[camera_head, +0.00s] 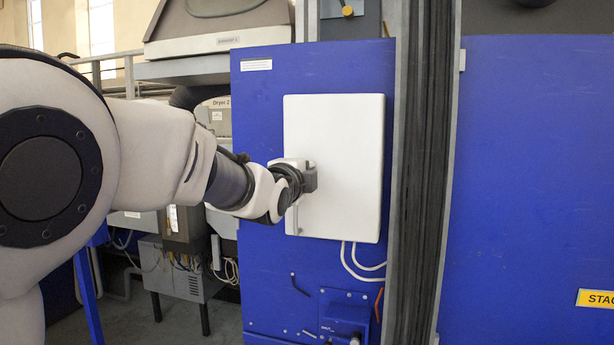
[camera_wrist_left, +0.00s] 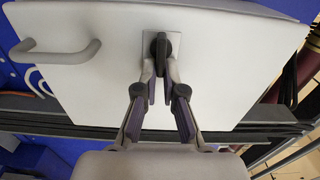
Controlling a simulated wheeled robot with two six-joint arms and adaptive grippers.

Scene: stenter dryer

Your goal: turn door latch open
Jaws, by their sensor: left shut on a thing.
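A white cabinet door (camera_head: 345,150) is set on a blue machine panel, and it looks closed. My left gripper (camera_head: 306,180) is at the left part of the door and hides the latch in the head view. In the left wrist view, the dark door latch (camera_wrist_left: 161,47) stands on a light plate on the door. The fingertips of my left gripper (camera_wrist_left: 160,72) are on either side of the latch and shut on it. A grey bar handle (camera_wrist_left: 62,52) on the door is apart from the gripper; it also shows below the gripper in the head view (camera_head: 297,222). My right gripper is not in view.
Blue machine panels (camera_head: 530,190) flank a dark vertical channel (camera_head: 425,170) right of the door. White cables (camera_head: 358,265) hang below the door, above a small blue device (camera_head: 345,318). A grey box (camera_head: 185,270) stands at the lower left.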

